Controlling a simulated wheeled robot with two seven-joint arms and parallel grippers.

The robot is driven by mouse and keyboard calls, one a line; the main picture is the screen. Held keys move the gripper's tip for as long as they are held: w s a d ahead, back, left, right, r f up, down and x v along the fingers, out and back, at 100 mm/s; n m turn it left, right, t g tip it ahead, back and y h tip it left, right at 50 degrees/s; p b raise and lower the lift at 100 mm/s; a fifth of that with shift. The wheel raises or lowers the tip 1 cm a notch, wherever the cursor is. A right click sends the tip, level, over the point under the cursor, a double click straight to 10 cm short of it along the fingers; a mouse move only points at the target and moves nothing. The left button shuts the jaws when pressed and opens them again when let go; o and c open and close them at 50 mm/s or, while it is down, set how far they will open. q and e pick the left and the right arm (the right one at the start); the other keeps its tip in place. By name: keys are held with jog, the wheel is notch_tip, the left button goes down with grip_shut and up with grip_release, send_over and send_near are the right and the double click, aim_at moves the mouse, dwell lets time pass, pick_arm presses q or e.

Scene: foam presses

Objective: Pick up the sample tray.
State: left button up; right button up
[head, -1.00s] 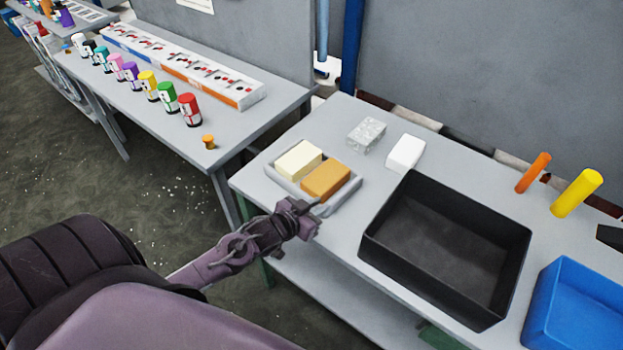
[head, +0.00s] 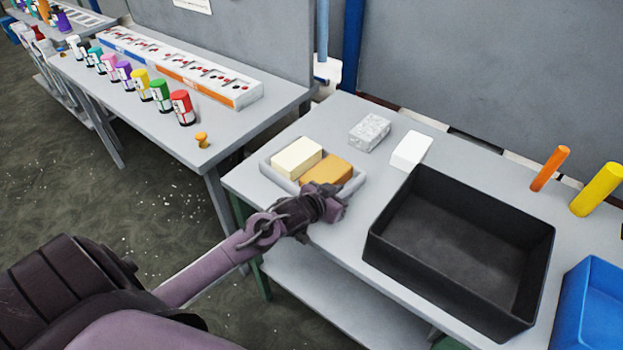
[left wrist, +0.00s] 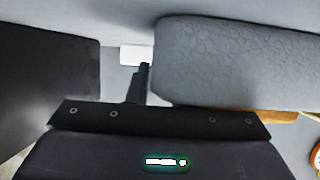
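The sample tray (head: 279,181) is a shallow grey tray on the near left part of the table. It holds a cream block (head: 297,157) and an orange-brown block (head: 327,171). My left gripper (head: 335,203) is at the tray's near right corner and hides that corner. In the left wrist view the grey wall (left wrist: 240,60), apparently the tray's, looms close on the right. A dark finger (left wrist: 140,85) shows at its left edge. I cannot tell whether the fingers are open or closed, or touch the wall. My right gripper is not in view.
A black bin (head: 455,275) stands just right of the tray, close to my left gripper. A speckled grey block (head: 369,132) and a white block (head: 411,150) lie behind. Orange (head: 550,168) and yellow (head: 597,190) cylinders and a blue bin (head: 590,310) are further right.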

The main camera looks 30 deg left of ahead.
pick_arm(q)
jog(key=shift+s+r, duration=0.1)
grip_shut()
